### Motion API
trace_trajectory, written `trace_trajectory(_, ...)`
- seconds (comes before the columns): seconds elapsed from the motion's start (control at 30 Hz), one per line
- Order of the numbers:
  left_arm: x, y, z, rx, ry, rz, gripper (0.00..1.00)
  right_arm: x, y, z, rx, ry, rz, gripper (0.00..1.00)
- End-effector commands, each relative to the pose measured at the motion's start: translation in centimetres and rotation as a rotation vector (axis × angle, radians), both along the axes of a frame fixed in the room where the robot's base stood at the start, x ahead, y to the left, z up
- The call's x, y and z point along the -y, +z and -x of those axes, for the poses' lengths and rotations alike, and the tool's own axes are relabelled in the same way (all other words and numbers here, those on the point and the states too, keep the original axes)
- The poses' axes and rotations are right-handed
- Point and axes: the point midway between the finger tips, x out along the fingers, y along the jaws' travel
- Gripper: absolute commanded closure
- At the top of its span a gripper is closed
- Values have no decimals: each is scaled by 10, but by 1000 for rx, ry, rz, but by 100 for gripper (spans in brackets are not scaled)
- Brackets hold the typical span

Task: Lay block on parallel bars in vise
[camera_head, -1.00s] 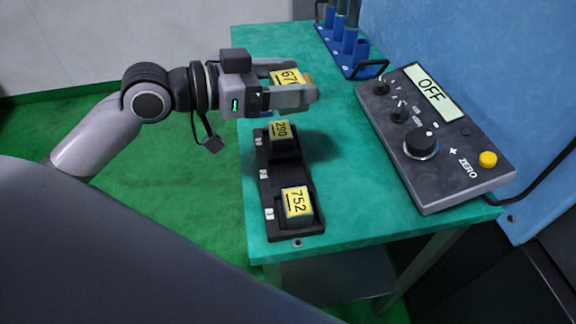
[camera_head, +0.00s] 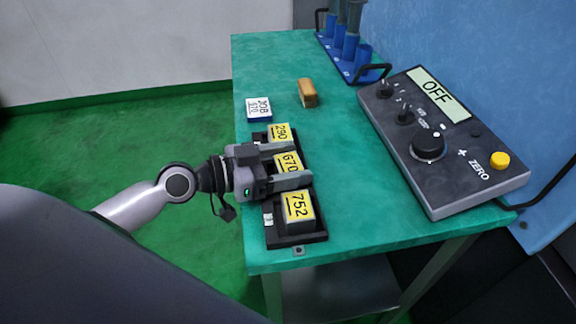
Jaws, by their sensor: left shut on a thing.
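My left gripper (camera_head: 298,165) is shut on a block with a yellow label reading 670 (camera_head: 286,160). It holds the block at the middle of the black rack (camera_head: 272,236), between the block labelled 290 (camera_head: 279,132) and the block labelled 752 (camera_head: 298,208). I cannot tell whether the 670 block touches the rack, because the fingers hide its lower part. My right gripper is not in view. Neither the vise nor the parallel bars show.
A blue-edged card reading JOB 670 (camera_head: 259,108) and a small tan block (camera_head: 308,93) lie beyond the rack. A control box reading OFF (camera_head: 438,145) stands on the right. Blue holders (camera_head: 348,48) stand at the back. The green table (camera_head: 357,172) is clear between rack and box.

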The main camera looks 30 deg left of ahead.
Motion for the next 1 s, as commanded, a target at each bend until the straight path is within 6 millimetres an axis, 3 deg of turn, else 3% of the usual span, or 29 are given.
trace_trajectory(0.37, 0, -4, 0, 4, 0, 1, 73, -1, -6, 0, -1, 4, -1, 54)
trace_trajectory(0.4, 0, -3, 0, 1, 0, -1, 18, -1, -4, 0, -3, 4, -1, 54)
trace_trajectory(0.43, 0, -3, 0, 1, 0, -1, 8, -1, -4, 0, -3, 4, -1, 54)
trace_trajectory(0.47, 0, -3, 0, 1, 0, -1, 5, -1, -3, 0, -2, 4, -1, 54)
trace_trajectory(0.87, 0, -1, 0, -1, 1, 1, 5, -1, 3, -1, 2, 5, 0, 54)
trace_trajectory(1.0, -10, -6, 10, -1, 1, -5, 5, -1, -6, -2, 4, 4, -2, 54)
